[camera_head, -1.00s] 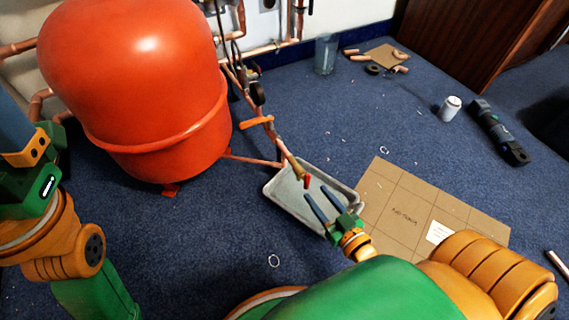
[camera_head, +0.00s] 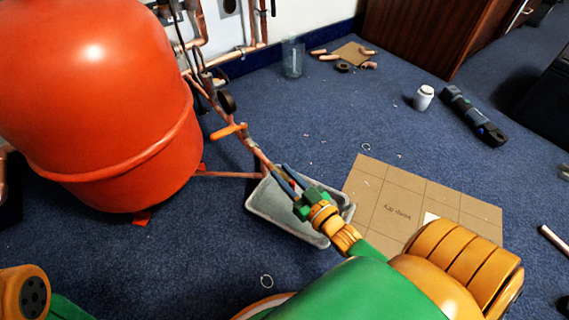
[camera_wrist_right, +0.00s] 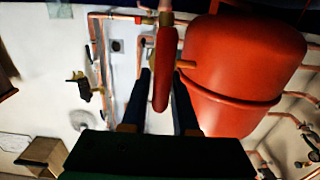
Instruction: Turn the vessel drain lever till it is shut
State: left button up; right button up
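The red drain lever (camera_wrist_right: 162,62) shows in the right wrist view, running lengthwise between my right gripper's two dark blue fingers. It joins a brass valve (camera_wrist_right: 166,19) on the copper drain pipe. In the head view my right gripper (camera_head: 280,169) is at the end of that pipe (camera_head: 252,147), above a grey tray, and hides the lever. Its fingers are apart on either side of the lever; I cannot tell whether either touches it. The red vessel (camera_head: 105,95) stands at the left. My left gripper is out of view.
The grey tray (camera_head: 265,208) lies under the pipe end. An orange handle (camera_head: 229,131) sits further up the pipe. A cardboard sheet (camera_head: 390,207) lies to the right. A glass (camera_head: 293,58), a white can (camera_head: 423,97) and a dark tool (camera_head: 473,116) stand or lie farther back.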

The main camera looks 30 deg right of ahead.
grip_shut()
jog(key=m, duration=0.1)
jog(key=m+p, duration=0.1)
jog(key=m, duration=0.1)
jog(key=shift+d+p, duration=0.3)
jog(key=shift+d, duration=0.05)
jog(key=shift+w+d+f+m+b, duration=0.15)
jog(key=shift+d+f+m, duration=0.25)
jog(key=shift+m, duration=2.15)
jog(key=shift+s+d+f+m+b, duration=0.1)
jog(key=shift+d+f+m+b, duration=0.3)
jog(key=shift+m, duration=2.1)
jog(key=shift+w+d+f+m+b, duration=0.15)
jog(key=shift+f+m, duration=0.45)
jog(key=shift+m, duration=1.95)
jog(key=shift+s, duration=0.1)
